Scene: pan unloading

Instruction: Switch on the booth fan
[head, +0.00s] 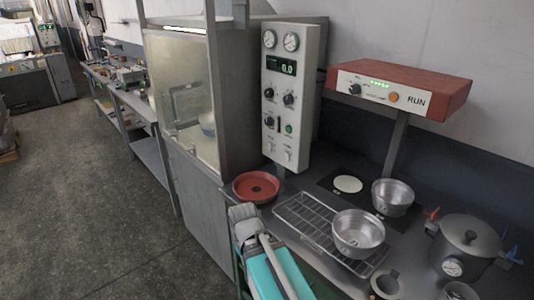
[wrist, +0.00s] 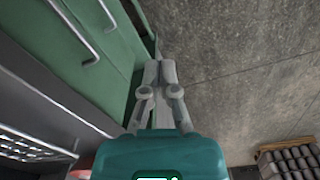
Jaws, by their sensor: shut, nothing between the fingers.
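The booth (head: 190,100) is a glass-fronted cabinet left of centre, its glass front closed as far as I can see. Beside it stands a pale control panel (head: 291,80) with two round gauges (head: 291,42), a green lit display (head: 281,66), several black knobs (head: 289,99), a small green element (head: 289,129) and pale switches (head: 287,155) at the bottom. Labels are too small to read. My gripper (head: 243,213) is low in front of the bench, below the panel and apart from it. In the wrist view my gripper (wrist: 160,68) is shut and empty, above the floor.
A red dish (head: 256,187), a wire rack (head: 305,222) and a metal pan (head: 358,232) stand on the bench. Another pan (head: 392,197) and a lidded pot (head: 467,247) are to the right. A red RUN box (head: 400,90) overhangs the bench. Floor (head: 90,200) at left is clear.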

